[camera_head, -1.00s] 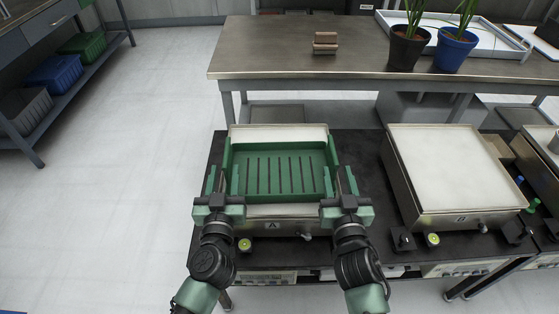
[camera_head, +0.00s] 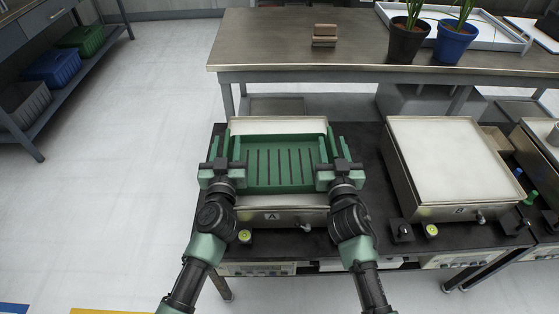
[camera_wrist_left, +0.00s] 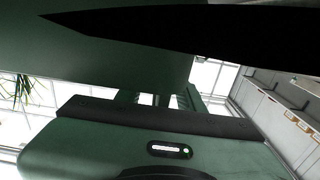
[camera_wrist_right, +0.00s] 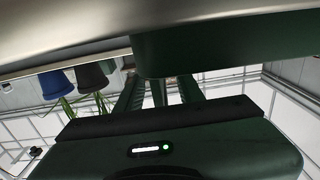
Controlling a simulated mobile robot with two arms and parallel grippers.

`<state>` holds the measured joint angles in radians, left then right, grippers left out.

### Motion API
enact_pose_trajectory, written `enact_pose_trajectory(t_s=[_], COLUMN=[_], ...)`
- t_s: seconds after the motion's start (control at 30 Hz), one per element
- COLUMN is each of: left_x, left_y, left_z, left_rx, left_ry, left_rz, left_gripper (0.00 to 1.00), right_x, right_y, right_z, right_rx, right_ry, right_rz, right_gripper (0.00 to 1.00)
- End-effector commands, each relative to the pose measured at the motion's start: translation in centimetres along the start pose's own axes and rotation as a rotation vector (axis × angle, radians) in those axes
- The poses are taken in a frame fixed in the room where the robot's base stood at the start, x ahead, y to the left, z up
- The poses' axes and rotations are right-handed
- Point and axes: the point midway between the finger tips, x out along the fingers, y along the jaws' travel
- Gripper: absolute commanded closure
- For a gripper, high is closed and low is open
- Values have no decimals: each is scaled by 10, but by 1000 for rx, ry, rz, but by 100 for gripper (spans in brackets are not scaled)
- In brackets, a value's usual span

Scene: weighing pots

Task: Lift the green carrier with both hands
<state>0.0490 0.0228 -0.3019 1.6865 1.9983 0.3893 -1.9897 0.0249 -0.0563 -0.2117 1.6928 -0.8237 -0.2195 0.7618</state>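The green carrier (camera_head: 280,188), a slotted open tray, sits level on the weighing scale marked A (camera_head: 285,217). My left gripper (camera_head: 226,148) is at its left side, with fingers apart on either side of the side wall. My right gripper (camera_head: 332,148) is likewise open at its right side. In the right wrist view, a green carrier part (camera_wrist_right: 165,50) shows beyond the spread fingers (camera_wrist_right: 160,92). In the left wrist view, the fingers (camera_wrist_left: 157,98) are also spread under a large green surface (camera_wrist_left: 120,55). Exact finger contact is hidden.
Scale B (camera_head: 450,165) stands to the right on the same black table (camera_head: 362,170). Behind is a metal workbench (camera_head: 270,50) with brown blocks (camera_head: 324,36), a black pot (camera_head: 407,42) and a blue pot (camera_head: 456,45). Open floor lies to the left.

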Motion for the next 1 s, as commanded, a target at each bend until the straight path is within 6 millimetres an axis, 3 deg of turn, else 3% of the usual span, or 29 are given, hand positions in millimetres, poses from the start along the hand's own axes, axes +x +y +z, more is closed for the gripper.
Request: enact_pose_trajectory(t_s=[0.3,0.43,1.0], left_x=[2,2,2], left_y=[0,0,0], left_z=[0,0,0], left_rx=[0,0,0], left_ry=[-1,-1,0], left_rz=[0,0,0], left_gripper=[65,100,100], right_x=[2,2,2], right_y=[0,0,0], right_z=[0,0,0], right_rx=[-1,-1,-1], right_ry=[1,1,0], right_rz=[0,0,0], right_gripper=[65,100,100])
